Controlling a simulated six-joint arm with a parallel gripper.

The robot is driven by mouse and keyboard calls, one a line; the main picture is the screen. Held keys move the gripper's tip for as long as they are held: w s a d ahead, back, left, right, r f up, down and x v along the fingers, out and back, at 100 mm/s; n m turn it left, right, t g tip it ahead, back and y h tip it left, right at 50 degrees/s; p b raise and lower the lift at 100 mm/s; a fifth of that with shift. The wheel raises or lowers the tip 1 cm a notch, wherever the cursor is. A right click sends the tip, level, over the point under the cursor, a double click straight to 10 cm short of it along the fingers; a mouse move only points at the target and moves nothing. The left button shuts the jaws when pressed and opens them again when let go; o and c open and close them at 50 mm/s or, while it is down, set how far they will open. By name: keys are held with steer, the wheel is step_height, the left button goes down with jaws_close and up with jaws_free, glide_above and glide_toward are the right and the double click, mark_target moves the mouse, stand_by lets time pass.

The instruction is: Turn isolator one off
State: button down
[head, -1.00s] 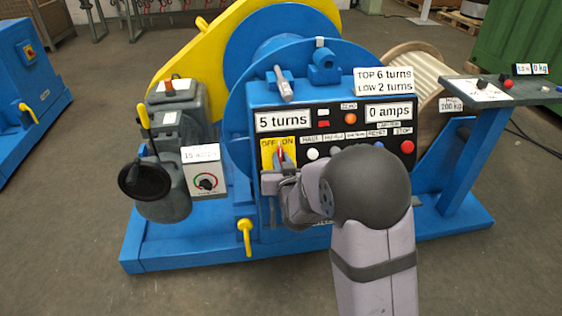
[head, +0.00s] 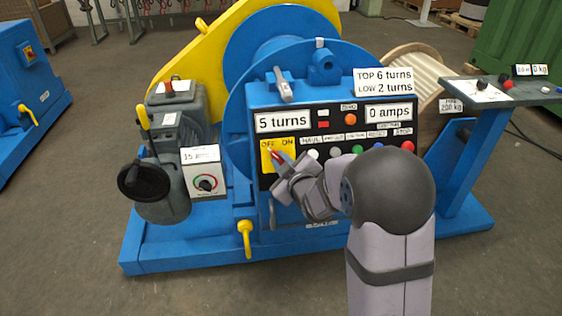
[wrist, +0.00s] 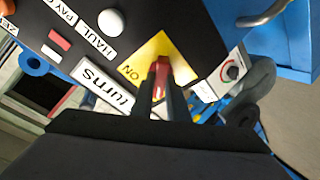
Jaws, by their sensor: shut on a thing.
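The isolator's yellow plate (head: 265,159), marked OFF on the left and ON on the right, is at the left end of the black control panel. Its red handle (head: 278,154) leans up and left toward OFF in the head view. My gripper (head: 284,163) is shut on this handle. In the wrist view, the two dark fingers (wrist: 161,92) stand on either side of the red handle (wrist: 161,72), with the yellow plate (wrist: 183,62) behind it. The wrist view shows ON, but OFF is hidden or out of view there. I see no number on this isolator.
A white push button (wrist: 110,22) and other buttons sit right of the isolator, close to my wrist. A dial box (head: 205,170) is to the left. A second red-and-yellow switch (head: 29,52) is on the far-left blue cabinet. The panel reads 5 turns (head: 282,121) and 0 amps.

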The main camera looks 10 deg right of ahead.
steer(key=shift+f+n, duration=0.1)
steer(key=shift+n, duration=0.3)
steer(key=c, duration=1.7)
jaws_free()
steer(key=shift+s, duration=0.1)
steer(key=v, duration=0.7)
steer(key=shift+s+d+p, duration=0.1)
steer(key=shift+p, duration=0.3)
